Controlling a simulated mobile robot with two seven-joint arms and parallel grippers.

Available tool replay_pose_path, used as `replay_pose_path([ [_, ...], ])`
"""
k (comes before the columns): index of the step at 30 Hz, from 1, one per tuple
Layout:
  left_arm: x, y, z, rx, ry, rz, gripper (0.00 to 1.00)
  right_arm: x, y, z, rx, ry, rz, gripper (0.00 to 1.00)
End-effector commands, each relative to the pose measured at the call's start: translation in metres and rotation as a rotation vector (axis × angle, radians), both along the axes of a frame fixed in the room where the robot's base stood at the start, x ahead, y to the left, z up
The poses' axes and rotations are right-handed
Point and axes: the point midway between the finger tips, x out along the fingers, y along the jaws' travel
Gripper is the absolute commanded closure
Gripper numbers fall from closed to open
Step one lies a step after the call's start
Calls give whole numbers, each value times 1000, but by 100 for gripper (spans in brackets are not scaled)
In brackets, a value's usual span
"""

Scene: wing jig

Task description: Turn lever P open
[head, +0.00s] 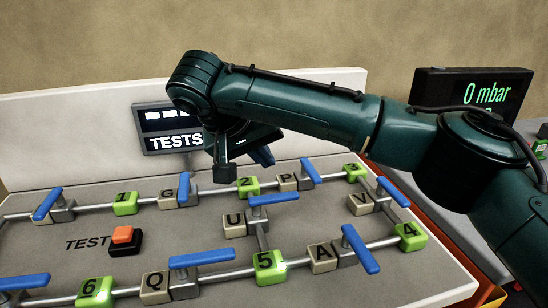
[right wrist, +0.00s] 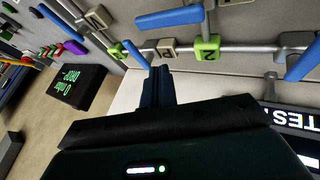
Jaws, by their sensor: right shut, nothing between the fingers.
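Lever P is a blue bar (head: 311,171) on a grey valve, right of the beige block marked P (head: 288,182), on the panel's back pipe. The bar lies across the pipe. In the right wrist view, lever P (right wrist: 135,54) shows beside its P block (right wrist: 167,48). My right gripper (head: 265,157) is shut and empty, above the back of the panel, left of lever P and apart from it. Its dark fingers (right wrist: 158,72) point toward the P block in the right wrist view. My left gripper is not in view.
Green block 2 (head: 248,187) stands left of P, green block 3 (head: 355,172) right. Lever U (head: 273,199) is in front. The TESTS sign (head: 172,142) stands behind; a display (head: 470,100) at the right reads 0 mbar. My right arm spans the area above the panel's back right.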

Motion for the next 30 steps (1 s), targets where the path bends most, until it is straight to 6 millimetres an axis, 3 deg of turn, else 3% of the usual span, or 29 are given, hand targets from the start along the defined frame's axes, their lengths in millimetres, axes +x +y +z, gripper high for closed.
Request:
replay_pose_path([
  [11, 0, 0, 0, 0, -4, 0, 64, 40, -27, -64, -1, 2, -3, 100],
  [18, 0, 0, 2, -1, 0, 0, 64, 51, -58, -63, 0, -2, -2, 100],
  [30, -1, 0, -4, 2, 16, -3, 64, 53, -65, -64, 0, 1, -1, 100],
])
